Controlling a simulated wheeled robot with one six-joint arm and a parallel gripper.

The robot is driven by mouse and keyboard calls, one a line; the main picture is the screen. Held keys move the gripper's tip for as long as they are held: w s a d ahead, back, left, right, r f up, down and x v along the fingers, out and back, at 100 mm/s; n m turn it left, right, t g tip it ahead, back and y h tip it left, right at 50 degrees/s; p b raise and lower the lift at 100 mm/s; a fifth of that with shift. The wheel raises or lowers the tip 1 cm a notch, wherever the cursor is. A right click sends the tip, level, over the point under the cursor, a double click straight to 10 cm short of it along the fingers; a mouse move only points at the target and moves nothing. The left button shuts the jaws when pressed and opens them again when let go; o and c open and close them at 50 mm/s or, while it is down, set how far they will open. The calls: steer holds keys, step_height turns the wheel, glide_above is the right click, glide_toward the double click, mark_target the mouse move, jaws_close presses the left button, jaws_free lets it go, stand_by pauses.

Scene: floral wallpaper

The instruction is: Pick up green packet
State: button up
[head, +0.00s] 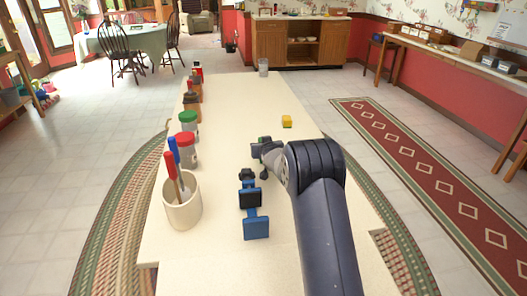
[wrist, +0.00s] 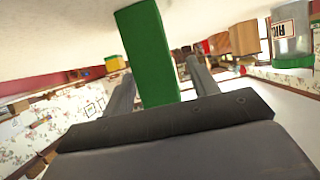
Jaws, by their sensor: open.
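The green packet (wrist: 146,50) is a plain upright block in the wrist view, standing between the two fingers of my gripper (wrist: 160,88). The fingers are apart, one on each side, with a visible gap at the right finger; whether the left finger touches it I cannot tell. In the head view my gripper (head: 262,150) is low over the middle of the cream table. Only a small green patch shows there beside the gripper; the arm and gripper hide the rest.
On the cream table (head: 240,100), a blue-and-black object (head: 256,228) lies left of my arm. A yellow block (head: 286,121) sits beyond the gripper. A utensil cup (head: 183,205), a green-lidded jar (head: 188,121) and several bottles line the left edge. A glass (head: 263,67) stands at the far end.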

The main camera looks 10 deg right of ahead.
steer(key=shift+c, duration=0.3)
steer(key=c, duration=1)
